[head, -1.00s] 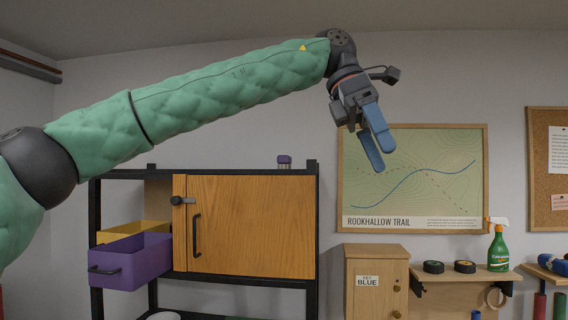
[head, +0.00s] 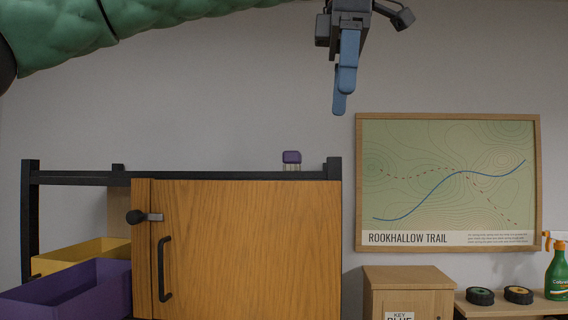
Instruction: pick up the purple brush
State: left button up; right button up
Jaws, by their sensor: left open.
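The purple brush (head: 291,157) sits on top of the shelf unit, near its right end, with its pale bristles pointing down. My left gripper (head: 342,98) hangs above and to the right of the brush, with its blue fingers pointing down. It is open and empty, clear of the brush. The two fingers overlap in this view, so the gap between them is hard to see. My right gripper is not in view.
The shelf unit has a black frame (head: 333,168) and a closed wooden door (head: 250,245) with a latch. Purple (head: 75,290) and yellow (head: 80,255) drawers stick out at left. A wooden cabinet (head: 405,278) stands at right, below a framed map (head: 448,180).

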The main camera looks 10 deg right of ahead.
aim_at(292, 160)
jog(key=i, duration=0.95)
